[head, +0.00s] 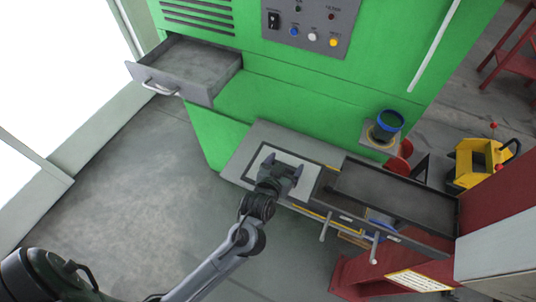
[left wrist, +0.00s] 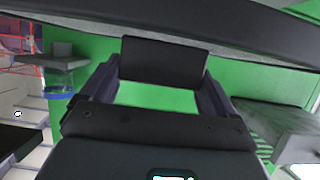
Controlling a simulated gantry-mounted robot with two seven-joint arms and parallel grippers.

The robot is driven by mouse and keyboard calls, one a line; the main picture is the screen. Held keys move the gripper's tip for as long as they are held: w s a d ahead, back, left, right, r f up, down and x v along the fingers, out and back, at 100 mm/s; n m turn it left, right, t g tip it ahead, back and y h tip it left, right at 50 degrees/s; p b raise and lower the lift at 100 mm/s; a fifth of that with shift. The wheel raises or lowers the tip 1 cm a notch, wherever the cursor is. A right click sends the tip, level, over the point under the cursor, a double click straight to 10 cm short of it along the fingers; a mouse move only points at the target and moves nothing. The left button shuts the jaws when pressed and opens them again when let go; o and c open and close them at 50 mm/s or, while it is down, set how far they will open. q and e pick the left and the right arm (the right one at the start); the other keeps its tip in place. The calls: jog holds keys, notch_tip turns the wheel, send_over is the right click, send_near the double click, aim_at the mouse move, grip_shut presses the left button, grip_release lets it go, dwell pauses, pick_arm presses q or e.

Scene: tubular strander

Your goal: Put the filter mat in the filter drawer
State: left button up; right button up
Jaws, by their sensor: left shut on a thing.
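The filter drawer (head: 184,78) is a grey tray pulled out of the green machine at the upper left of the head view, with a bar handle (head: 160,88). It looks empty. A flat, pale-edged square (head: 262,158), apparently the filter mat, lies level on or just over the grey ledge low on the machine; my gripper hides part of it. My left gripper (head: 283,162) is over this square and shut on a dark part, apparently the mat's grip. In the left wrist view, a dark block (left wrist: 165,60) sits between its fingers. My right gripper is not in view.
The grey ledge (head: 238,171) is at the machine's foot. A dark open tray (head: 395,195) with handles stands to its right. A blue cup (head: 390,122) sits on a bracket, a yellow machine (head: 480,160) beyond. The floor at left is clear.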

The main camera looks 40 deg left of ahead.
aim_at(261, 156)
pick_arm(q)
jog(key=a+f, duration=0.2)
jog(key=a, duration=0.1)
jog(key=w+a+f+b, duration=0.1)
jog(key=a+f, duration=0.1)
jog(key=a, duration=0.2)
jog(key=a+f, duration=0.2)
jog(key=a, duration=0.1)
jog(key=shift+w+a+f+b, duration=0.25)
jog(key=shift+w+b, duration=0.1)
jog(key=shift+b, duration=0.05)
jog(key=shift+f+b, duration=0.4)
jog(key=shift+f, duration=1.55)
jog(key=shift+f, duration=0.1)
jog(key=o, duration=0.8)
